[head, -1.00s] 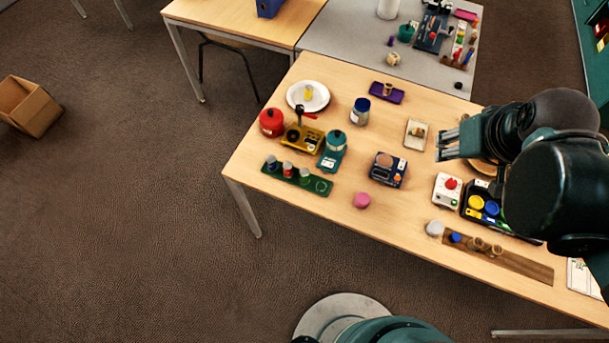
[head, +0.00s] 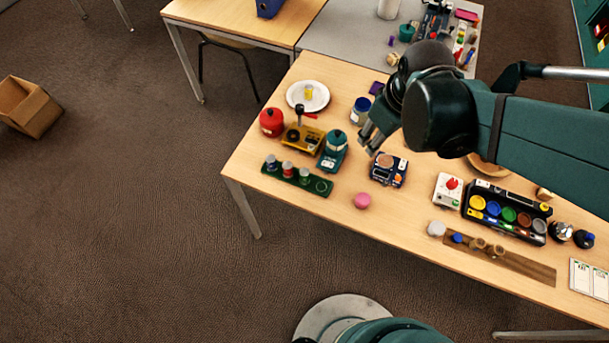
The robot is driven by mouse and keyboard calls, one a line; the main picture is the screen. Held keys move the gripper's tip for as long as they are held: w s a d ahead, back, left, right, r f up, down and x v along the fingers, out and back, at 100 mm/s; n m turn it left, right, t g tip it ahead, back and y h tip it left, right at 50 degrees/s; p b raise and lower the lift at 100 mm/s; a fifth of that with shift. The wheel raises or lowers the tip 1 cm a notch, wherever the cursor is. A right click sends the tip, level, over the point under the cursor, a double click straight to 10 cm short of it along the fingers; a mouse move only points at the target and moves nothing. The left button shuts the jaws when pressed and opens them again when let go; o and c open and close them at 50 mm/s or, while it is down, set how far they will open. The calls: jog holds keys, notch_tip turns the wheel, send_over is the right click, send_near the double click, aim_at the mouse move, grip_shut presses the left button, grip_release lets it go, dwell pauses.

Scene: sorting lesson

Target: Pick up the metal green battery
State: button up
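A dark green rack (head: 309,187) lies near the left front edge of the table and holds a row of small metal-topped cylinders that look like batteries. One is red (head: 288,169). The one on its right (head: 304,176) looks green with a grey metal top. The rack's right end shows an empty round slot. My gripper (head: 367,141) is above the table, right of the rack and apart from it. Its fingers look spread, with nothing seen between them.
A teal device (head: 332,152) stands between the rack and my gripper. A yellow device with a lever (head: 303,138) and a red canister (head: 271,122) stand behind the rack. A blue scale (head: 388,170) and a pink disc (head: 362,201) are nearby.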

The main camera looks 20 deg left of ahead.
jog(key=s+a+f+n+g, duration=0.15)
jog(key=a+f+n, duration=0.25)
jog(key=a+f, duration=0.45)
jog(key=n+h, duration=0.1)
jog(key=n, duration=0.2)
send_over(305, 171)
jog(key=shift+g, duration=0.35)
jog(key=f, duration=0.5)
jog(key=shift+w+d+f+b, duration=0.15)
jog(key=shift+w+d+b, duration=0.25)
jog(key=shift+s+a+f+n, duration=0.3)
jog(key=shift+a+f+n, duration=0.05)
jog(key=shift+f+n, duration=0.05)
jog(key=shift+f+b, duration=0.35)
jog(key=shift+f, duration=0.95)
jog(key=shift+f, duration=0.1)
jog(key=shift+s+a+f+b, duration=0.1)
jog(key=shift+f+b, duration=0.75)
jog(key=shift+f, duration=1.65)
